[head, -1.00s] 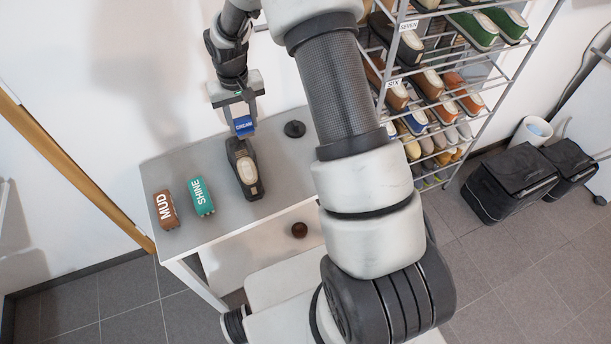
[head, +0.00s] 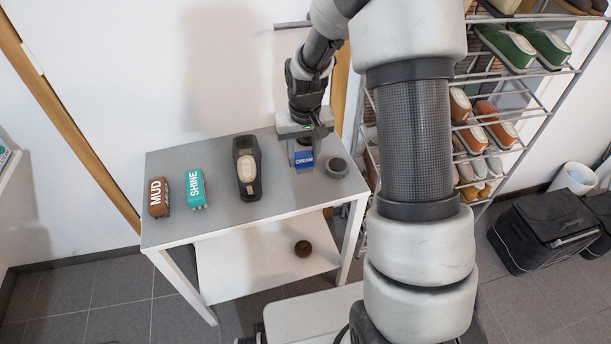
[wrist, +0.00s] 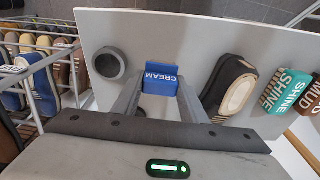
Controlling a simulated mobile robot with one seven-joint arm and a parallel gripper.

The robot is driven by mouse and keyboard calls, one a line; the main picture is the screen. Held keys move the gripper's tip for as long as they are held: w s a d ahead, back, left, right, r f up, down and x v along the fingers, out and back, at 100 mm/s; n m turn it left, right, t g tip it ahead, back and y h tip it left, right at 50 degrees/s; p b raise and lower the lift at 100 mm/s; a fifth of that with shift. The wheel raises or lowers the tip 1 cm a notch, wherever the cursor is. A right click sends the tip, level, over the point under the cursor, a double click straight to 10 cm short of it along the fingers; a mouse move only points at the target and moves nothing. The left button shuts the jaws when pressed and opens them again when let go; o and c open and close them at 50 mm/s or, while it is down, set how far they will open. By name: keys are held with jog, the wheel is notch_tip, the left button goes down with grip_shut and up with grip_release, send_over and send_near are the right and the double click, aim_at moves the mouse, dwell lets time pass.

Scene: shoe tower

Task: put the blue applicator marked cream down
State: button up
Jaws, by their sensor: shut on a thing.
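The blue applicator marked CREAM (head: 305,161) is between the fingers of my gripper (head: 303,150), which is shut on it. It also shows in the wrist view (wrist: 160,79), its label facing the camera, between the two fingertips (wrist: 160,90). In the head view it is over the right part of the grey table top (head: 225,215), between the dark shoe (head: 246,168) and the round dark cup (head: 337,167). I cannot tell whether its underside touches the table.
A teal SHINE block (head: 195,189) and a brown MUD block (head: 159,197) stand at the table's left. A brown ball (head: 303,248) lies on the lower shelf. A shoe rack (head: 520,110) stands at the right. The table's front strip is clear.

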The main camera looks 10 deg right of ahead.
aim_at(304, 164)
jog(key=shift+f+b, duration=0.5)
jog(key=shift+f, duration=2.25)
jog(key=shift+f, duration=0.25)
jog(key=o, duration=0.9)
jog(key=shift+r, duration=0.1)
